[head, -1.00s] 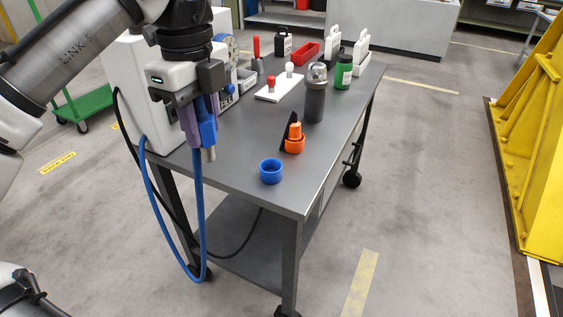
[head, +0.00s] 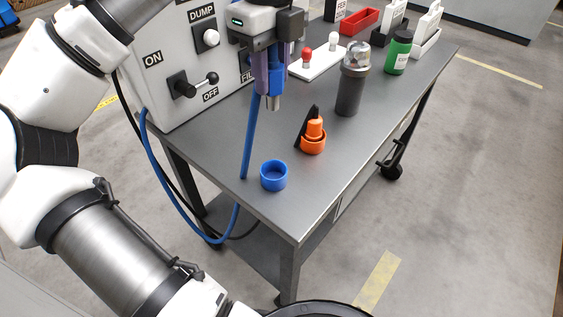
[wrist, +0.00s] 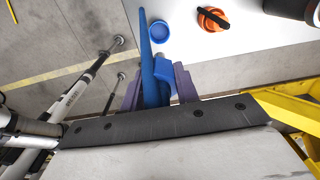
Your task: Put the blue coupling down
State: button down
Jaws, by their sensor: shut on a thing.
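My gripper (head: 268,86) is shut on the blue coupling (head: 276,77), which points down with a metal tip at its lower end. The gripper hangs over the table (head: 221,160) in front of the white control box, apart from the tabletop. A blue hose (head: 247,140) runs from the coupling down past the table edge and back to the box. In the wrist view, the coupling (wrist: 163,80) sits between the two purple fingers. A blue round holder or cap (head: 273,176), open at the top, stands near the table's front corner. It also shows in the wrist view (wrist: 159,31).
An orange coupling or cap with a black strap (head: 314,136) stands behind the blue holder. A dark cylinder with a clear top (head: 351,80), a green bottle (head: 398,52) and a white board with knobs (head: 322,62) are farther back.

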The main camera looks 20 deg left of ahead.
aim_at(272, 107)
notch_tip(272, 107, down, 19)
jog(key=shift+s+r+b, duration=0.1)
jog(key=shift+b, duration=0.2)
jog(key=c, duration=1.1)
grip_release()
jog(key=shift+o, duration=0.2)
notch_tip(272, 107, up, 11)
jog(key=shift+r, duration=0.55)
